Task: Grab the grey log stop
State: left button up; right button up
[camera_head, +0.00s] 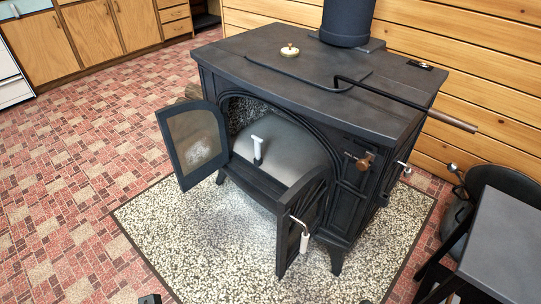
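A small light-grey T-shaped piece (257,149), which looks like the log stop, stands upright just inside the stove's open front, on the grey floor of the firebox (285,150). The black wood stove (300,85) has both glass-paned front doors swung open, the left door (196,145) to the left and the right door (297,230) toward me. Only small dark tips show at the bottom edge, seemingly my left gripper (150,299) and my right gripper (366,301). Both are far from the grey piece, and their opening cannot be seen.
The right door's white handle (304,242) sticks out at the front. A long poker-like rod (410,102) reaches over the stove top's right edge. A dark table (503,240) and a black bucket-like object (500,183) stand at right. The speckled hearth pad (190,235) is clear in front.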

aim_at(257, 141)
jog(key=j+z, duration=0.1)
jog(key=z, duration=0.35)
jog(key=i+j+z, duration=0.1)
jog(key=z, duration=0.3)
jog(key=j+z, duration=0.1)
jog(key=z, duration=0.35)
jog(key=j+z, duration=0.15)
jog(key=z, duration=0.25)
jog(key=k+j, duration=0.1)
jog(key=j, duration=1.25)
jog(key=k+j, duration=0.15)
jog(key=j, duration=1.2)
jog(key=k+j, duration=0.15)
jog(key=j, duration=0.5)
